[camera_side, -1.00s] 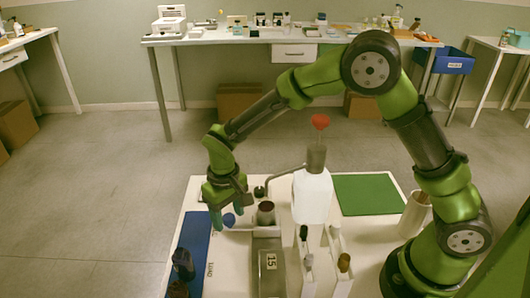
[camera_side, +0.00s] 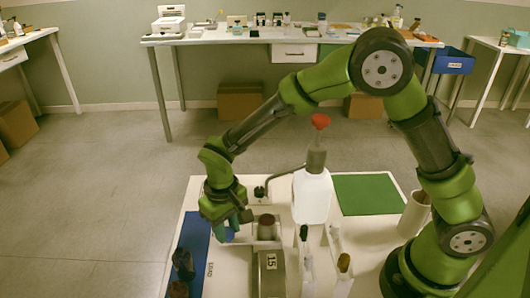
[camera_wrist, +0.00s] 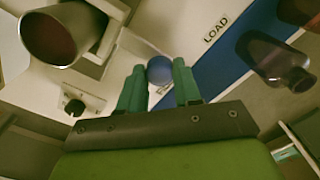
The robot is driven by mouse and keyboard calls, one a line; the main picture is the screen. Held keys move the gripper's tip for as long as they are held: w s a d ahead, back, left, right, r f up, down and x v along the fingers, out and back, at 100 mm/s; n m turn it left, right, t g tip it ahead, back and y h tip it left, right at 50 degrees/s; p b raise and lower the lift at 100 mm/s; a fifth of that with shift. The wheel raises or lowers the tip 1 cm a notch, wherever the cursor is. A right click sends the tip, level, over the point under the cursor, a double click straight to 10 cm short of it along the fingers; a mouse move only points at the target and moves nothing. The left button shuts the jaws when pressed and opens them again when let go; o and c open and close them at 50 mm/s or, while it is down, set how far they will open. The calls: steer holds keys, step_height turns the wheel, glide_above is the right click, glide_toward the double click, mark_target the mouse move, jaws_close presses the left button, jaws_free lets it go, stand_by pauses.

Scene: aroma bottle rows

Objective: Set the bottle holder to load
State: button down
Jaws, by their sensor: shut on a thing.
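The bottle holder is a metal cup (camera_side: 266,228) beside the white work area's grey unit marked 15; its open mouth also shows in the wrist view (camera_wrist: 62,35), dark inside. A blue ball knob (camera_wrist: 160,69) sits between the two green fingers of my gripper (camera_wrist: 160,88). In the side view my gripper (camera_side: 230,232) is low, just left of the cup, with its fingers closed about the knob, which is mostly hidden there. A LOAD label (camera_wrist: 215,27) lies beyond the knob, near the blue strip. A second label by the fingers is partly hidden.
Dark bottles (camera_side: 183,263) stand on the blue strip (camera_side: 198,237) at the left. A white bottle with a red top (camera_side: 312,195) and slim bottles in racks stand right of the cup. A green mat (camera_side: 368,194) lies clear at the back right.

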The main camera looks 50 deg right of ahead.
steer(key=s+a, duration=0.4)
steer(key=shift+s+a, duration=0.4)
steer(key=c, duration=0.8)
jaws_free()
step_height(320, 180, up, 17)
steer(key=shift+w, duration=0.1)
